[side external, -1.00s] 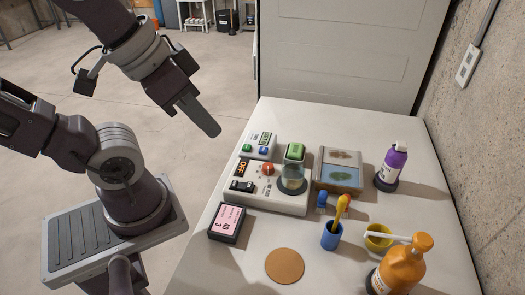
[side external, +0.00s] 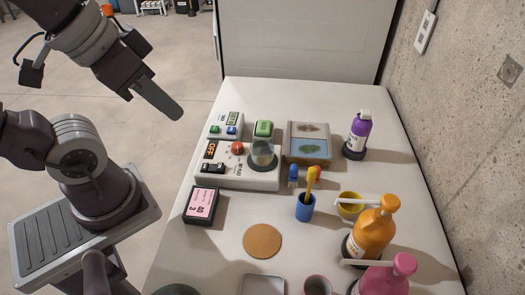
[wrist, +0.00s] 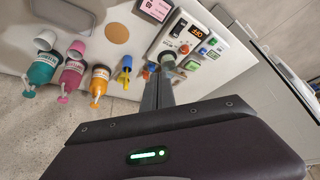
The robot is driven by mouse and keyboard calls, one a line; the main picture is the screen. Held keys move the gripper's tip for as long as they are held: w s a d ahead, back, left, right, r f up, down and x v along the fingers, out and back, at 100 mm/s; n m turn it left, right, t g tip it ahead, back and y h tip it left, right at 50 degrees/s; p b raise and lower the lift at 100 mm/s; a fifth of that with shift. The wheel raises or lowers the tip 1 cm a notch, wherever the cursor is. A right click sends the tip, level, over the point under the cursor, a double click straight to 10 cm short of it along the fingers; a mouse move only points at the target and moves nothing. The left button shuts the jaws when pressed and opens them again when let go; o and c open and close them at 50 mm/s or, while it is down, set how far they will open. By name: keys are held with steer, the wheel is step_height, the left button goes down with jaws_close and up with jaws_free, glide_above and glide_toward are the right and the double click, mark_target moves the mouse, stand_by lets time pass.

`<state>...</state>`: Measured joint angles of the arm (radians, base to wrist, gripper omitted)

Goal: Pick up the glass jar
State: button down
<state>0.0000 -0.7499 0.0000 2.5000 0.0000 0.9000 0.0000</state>
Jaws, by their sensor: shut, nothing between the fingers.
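The glass jar (side external: 262,152) is clear and stands upright on the round dark plate of a white control device (side external: 237,177). In the wrist view the jar (wrist: 168,63) shows just beyond my fingertips, partly overlapped by them. My gripper (side external: 178,113) is in the air to the left of the table and well apart from the jar. In the wrist view my gripper (wrist: 160,82) has its fingers together, with nothing between them.
Near the jar are a green-topped object (side external: 263,129), a shallow two-part box (side external: 308,143) and a blue cup (side external: 305,207) with yellow contents. A purple bottle (side external: 357,137) and an orange pump bottle (side external: 373,230) stand at the right. The table's front middle holds a cork disc (side external: 262,241).

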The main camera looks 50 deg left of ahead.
stand_by(0.4)
steer(key=shift+c, duration=2.3)
jaws_free()
steer(key=n+g, duration=0.4)
steer(key=n, duration=0.9)
glide_above(262, 150)
steer(key=s+a, duration=0.1)
steer(key=s, duration=0.2)
step_height(262, 150, down, 8)
steer(key=w+f+n, duration=0.1)
steer(key=f+n, duration=0.1)
steer(key=f, duration=0.3)
steer(key=w+a+f+n+g, duration=0.1)
steer(key=w+f+n, duration=0.1)
steer(key=f, duration=0.3)
steer(key=w+f+n, duration=0.2)
steer(key=f, duration=0.4)
steer(key=shift+a+g, duration=0.2)
steer(key=shift+g, duration=0.1)
